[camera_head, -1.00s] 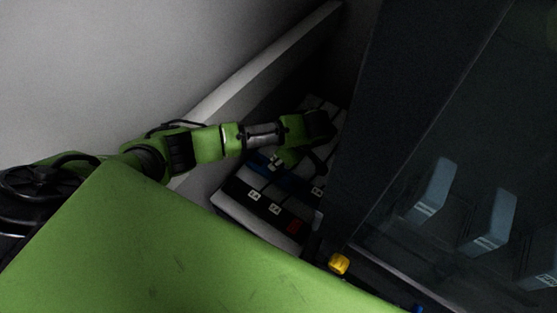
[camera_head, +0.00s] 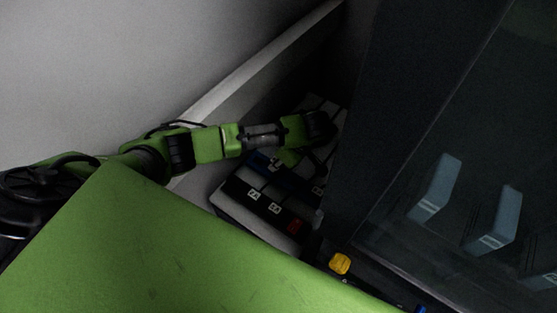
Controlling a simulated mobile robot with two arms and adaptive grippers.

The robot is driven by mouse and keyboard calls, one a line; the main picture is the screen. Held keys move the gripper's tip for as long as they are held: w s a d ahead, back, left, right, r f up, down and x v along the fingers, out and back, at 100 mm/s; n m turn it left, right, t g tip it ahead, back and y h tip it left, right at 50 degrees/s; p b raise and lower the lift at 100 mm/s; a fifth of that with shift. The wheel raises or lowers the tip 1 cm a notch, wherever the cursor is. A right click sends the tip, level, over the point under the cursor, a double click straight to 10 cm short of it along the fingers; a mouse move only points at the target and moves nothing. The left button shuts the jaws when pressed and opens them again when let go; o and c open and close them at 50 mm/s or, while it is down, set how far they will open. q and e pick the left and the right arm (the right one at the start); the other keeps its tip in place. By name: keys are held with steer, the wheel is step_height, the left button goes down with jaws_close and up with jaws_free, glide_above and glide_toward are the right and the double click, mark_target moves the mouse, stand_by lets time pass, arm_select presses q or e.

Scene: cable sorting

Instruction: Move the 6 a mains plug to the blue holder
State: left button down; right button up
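My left arm comes in from the left over a dark rack (camera_head: 233,206). Its gripper (camera_head: 290,157) points down over the middle of the rack, close to a blue strip (camera_head: 262,163), which looks like the blue holder. The fingertips are dark and partly hidden by the wrist, so I cannot tell if they hold anything. Two small white labels (camera_head: 254,195) sit on the rack's near dark row; their text is too small to read surely. I cannot pick out the 6 A mains plug. My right gripper is not in view.
A red piece (camera_head: 294,226) is at the rack's near right end. A yellow piece (camera_head: 340,264) lies lower right. A tall dark panel (camera_head: 380,120) stands close on the right, with pale blue-grey blocks (camera_head: 495,222) beyond it. A pale wall edge (camera_head: 255,70) runs behind the arm.

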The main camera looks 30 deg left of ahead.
arm_select(q)
steer(key=shift+d+p, duration=0.1)
steer(key=shift+p, duration=0.45)
stand_by(0.5)
steer(key=shift+f, duration=0.1)
stand_by(0.4)
steer(key=shift+p, duration=0.5)
steer(key=shift+f, duration=0.95)
stand_by(1.2)
steer(key=shift+f, duration=0.45)
stand_by(0.7)
steer(key=c, duration=1.7)
jaws_free()
steer(key=shift+o, duration=0.4)
